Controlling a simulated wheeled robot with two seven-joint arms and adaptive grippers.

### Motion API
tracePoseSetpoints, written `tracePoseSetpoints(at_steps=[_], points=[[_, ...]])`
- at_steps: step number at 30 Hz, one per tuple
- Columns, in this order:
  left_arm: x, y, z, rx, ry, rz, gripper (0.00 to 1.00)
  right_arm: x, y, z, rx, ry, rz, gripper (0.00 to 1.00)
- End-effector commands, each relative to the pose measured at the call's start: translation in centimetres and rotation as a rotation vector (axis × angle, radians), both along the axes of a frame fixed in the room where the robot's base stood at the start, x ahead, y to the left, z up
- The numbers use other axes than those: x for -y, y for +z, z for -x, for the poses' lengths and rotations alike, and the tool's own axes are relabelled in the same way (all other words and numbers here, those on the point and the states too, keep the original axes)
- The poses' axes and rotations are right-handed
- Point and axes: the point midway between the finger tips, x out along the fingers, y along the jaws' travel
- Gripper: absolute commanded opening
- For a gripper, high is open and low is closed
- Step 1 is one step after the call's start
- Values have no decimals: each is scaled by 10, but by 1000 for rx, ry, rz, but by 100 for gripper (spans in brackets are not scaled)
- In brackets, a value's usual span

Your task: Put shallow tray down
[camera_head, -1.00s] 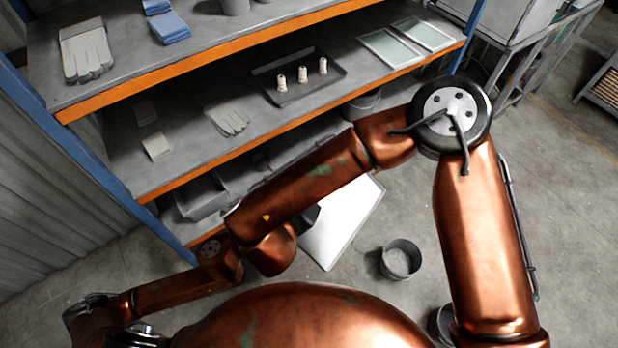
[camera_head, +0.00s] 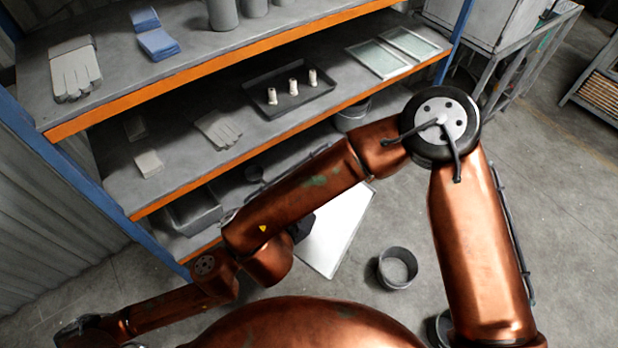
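A shallow dark tray (camera_head: 314,98) lies on the middle shelf and holds three small white upright pieces (camera_head: 293,87). A flat pale panel with a thin rim (camera_head: 338,232) shows low down behind my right forearm; I cannot tell whether it is a tray or what it rests on. A dark part that looks like my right gripper (camera_head: 301,228) shows at the panel's left edge, mostly covered by the forearm. Its fingers are hidden, so neither its opening nor any contact is clear. My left arm runs along the lower left; its gripper is not visible.
The orange-edged middle shelf (camera_head: 185,162) also carries gloves (camera_head: 218,130) and two framed glass panes (camera_head: 378,60). A round grey bin (camera_head: 397,268) stands on the floor right of the pale panel. A blue shelf post (camera_head: 75,165) is at left. Open floor lies at right.

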Motion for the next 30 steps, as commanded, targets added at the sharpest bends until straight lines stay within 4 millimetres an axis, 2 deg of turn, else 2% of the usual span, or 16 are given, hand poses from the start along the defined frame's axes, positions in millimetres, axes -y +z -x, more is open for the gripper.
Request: tracePoseSetpoints(at_steps=[11,12,21,30], points=[[0,0,0,-1,0,2,0,-1,1,0,3,1,-2,0],[0,0,0,-2,0,1,5,-1,2,0,5,0,-1,0],[0,0,0,-1,0,0,25,0,2,0,4,0,-1,0],[-1,-1,1,-2,1,0,25,0,2,0,3,-1,0,0]])
